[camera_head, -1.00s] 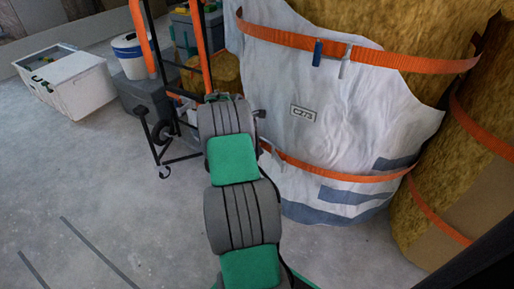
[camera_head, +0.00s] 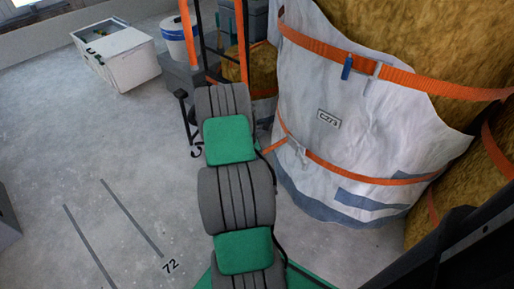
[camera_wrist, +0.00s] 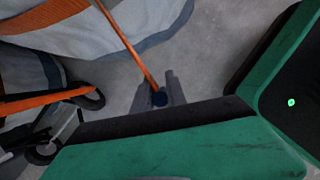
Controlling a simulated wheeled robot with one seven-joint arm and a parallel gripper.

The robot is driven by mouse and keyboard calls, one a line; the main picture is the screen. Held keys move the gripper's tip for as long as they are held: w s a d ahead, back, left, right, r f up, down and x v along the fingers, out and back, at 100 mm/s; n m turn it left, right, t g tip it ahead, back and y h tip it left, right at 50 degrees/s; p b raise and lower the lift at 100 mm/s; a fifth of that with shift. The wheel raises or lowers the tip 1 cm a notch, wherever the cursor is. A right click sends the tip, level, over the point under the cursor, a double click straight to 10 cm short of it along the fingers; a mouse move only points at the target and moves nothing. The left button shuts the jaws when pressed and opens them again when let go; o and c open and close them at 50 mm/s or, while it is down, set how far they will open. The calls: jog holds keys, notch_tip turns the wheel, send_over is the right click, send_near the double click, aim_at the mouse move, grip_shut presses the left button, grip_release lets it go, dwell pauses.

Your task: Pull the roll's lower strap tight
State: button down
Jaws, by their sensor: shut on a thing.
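The roll (camera_head: 310,95), wrapped in a white and blue-grey sheet labelled C273, stands upright at the right of the head view. Its orange lower strap (camera_head: 365,177) runs around it to a metal buckle (camera_head: 297,150) at its left side. From the buckle, a short length of orange strap reaches left to behind my arm. In the wrist view, a taut orange strap tail (camera_wrist: 131,45) runs from the roll down to my gripper (camera_wrist: 160,97). The gripper is shut on the strap's end, where a dark blue tip shows. The head view hides my gripper behind the arm.
An upper orange strap (camera_head: 400,75) circles the roll. A cart with orange uprights (camera_head: 243,40) stands left of it, with a white bucket (camera_head: 180,42) and a white box (camera_head: 115,55) beyond. Bare concrete floor (camera_head: 80,160) lies open at left.

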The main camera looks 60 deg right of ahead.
jog(key=shift+w+a+f, duration=0.1)
jog(key=c, duration=1.6)
grip_release()
jog(key=shift+w, duration=0.1)
jog(key=shift+o, duration=1.3)
jog(key=shift+s, duration=0.2)
jog(key=p+v, duration=0.2)
jog(key=v, duration=0.5)
jog(key=shift+r, duration=0.4)
jog(key=shift+w, duration=0.15)
